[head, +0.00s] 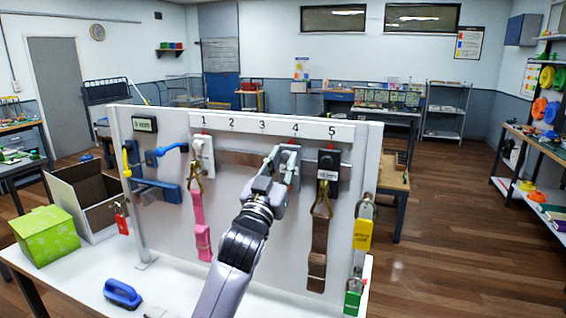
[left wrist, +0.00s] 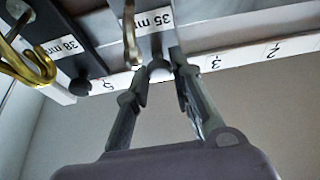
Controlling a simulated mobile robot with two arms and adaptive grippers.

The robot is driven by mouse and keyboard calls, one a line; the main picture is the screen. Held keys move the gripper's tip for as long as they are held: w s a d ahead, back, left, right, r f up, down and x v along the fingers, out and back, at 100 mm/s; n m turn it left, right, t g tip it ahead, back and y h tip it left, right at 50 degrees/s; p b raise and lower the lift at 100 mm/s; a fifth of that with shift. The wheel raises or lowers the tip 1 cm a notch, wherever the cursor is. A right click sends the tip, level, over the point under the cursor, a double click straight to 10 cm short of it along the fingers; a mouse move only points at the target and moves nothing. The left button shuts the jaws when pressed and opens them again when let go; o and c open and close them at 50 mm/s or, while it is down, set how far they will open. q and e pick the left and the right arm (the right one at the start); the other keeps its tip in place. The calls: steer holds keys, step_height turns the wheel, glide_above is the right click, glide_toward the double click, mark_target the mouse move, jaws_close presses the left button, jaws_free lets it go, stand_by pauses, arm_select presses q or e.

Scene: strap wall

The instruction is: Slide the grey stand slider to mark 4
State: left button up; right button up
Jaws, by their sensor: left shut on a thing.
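The grey slider (head: 293,152) sits on the wall rail (head: 238,157) below mark 4 (head: 295,127), partly hidden by my left gripper (head: 278,162). In the left wrist view the slider carries a "35 mm" label (left wrist: 157,20) and a brass hook (left wrist: 130,35). My left gripper (left wrist: 158,88) is shut on the slider's small knob (left wrist: 158,70), one finger on each side. In that view mark 5 (left wrist: 108,85) and mark 3 (left wrist: 215,65) show on either side, and mark 4 is hidden behind the knob and fingers. My right gripper is not in view.
A black slider (head: 328,160) with a brown strap (head: 318,250) hangs below mark 5, close on the right. A white slider (head: 203,155) with a pink strap (head: 201,220) is below mark 1. The rail between marks 2 and 3 is clear.

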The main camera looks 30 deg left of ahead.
arm_select(q)
jaws_close()
steer(key=shift+w+d, duration=0.15)
steer(key=shift+d, duration=0.35)
steer(key=o, duration=0.6)
jaws_free()
steer(key=shift+o, duration=0.2)
steer(key=v, duration=1.2)
